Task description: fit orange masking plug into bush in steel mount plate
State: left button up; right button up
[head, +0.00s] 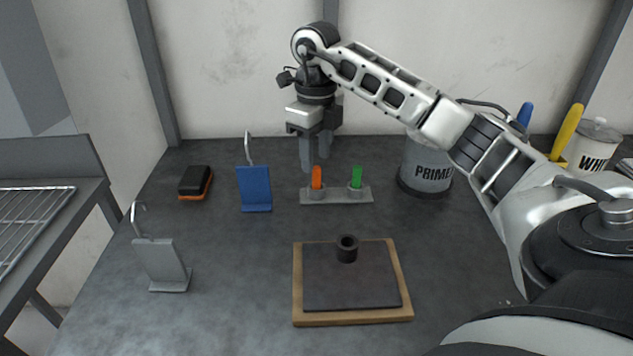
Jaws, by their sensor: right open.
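The orange masking plug (317,177) stands upright in the left socket of a small grey holder (338,196) at the back of the bench. The dark steel mount plate (350,289) lies on a wooden board in the front middle, with a black round bush (347,249) standing near its back edge. The top of the bush looks open and empty. My right gripper (318,165) points down, open, at the orange plug, its fingers just above or behind it. I cannot tell whether the fingers touch the plug. My left gripper is not in view.
A green plug (356,177) stands in the holder's right socket. A blue hooked bracket (254,188), a grey hooked bracket (162,265) and a black-orange block (195,181) stand left. A PRIMER tin (427,166) is behind right. The bench between holder and board is clear.

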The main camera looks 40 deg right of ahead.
aim_at(317, 168)
notch_tip(317, 168, down, 4)
jog(key=shift+d+f, duration=0.1)
jog(key=shift+d, duration=0.05)
grip_shut()
dwell(0.3)
